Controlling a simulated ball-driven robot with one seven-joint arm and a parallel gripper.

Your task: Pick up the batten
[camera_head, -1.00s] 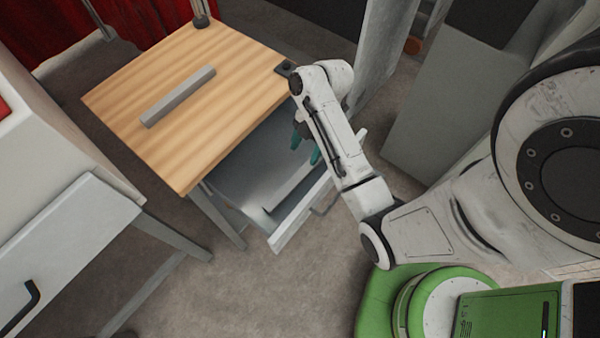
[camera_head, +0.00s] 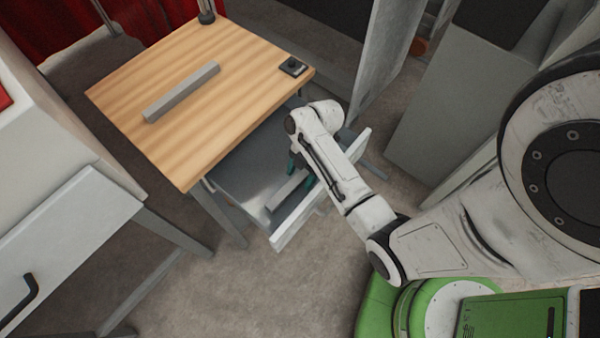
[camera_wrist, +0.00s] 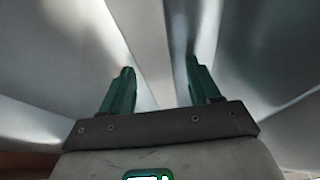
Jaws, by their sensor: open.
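A grey bar, which looks like a batten (camera_head: 286,190), lies in the open drawer (camera_head: 236,183) under the wooden table top. A similar grey batten (camera_head: 181,91) lies on the table top. My gripper (camera_wrist: 159,67) reaches down into the drawer with its green fingers open. In the wrist view the pale batten in the drawer (camera_wrist: 150,45) runs lengthwise between and beyond the fingertips. I cannot tell whether the fingers touch it. In the head view my arm hides part of the drawer and much of the gripper.
The wooden table (camera_head: 215,115) has a small black fitting (camera_head: 292,66) at its right corner. The drawer's front panel (camera_head: 290,228) stands close by my arm. A grey cabinet (camera_head: 440,120) is at right, a white machine (camera_head: 70,215) at left.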

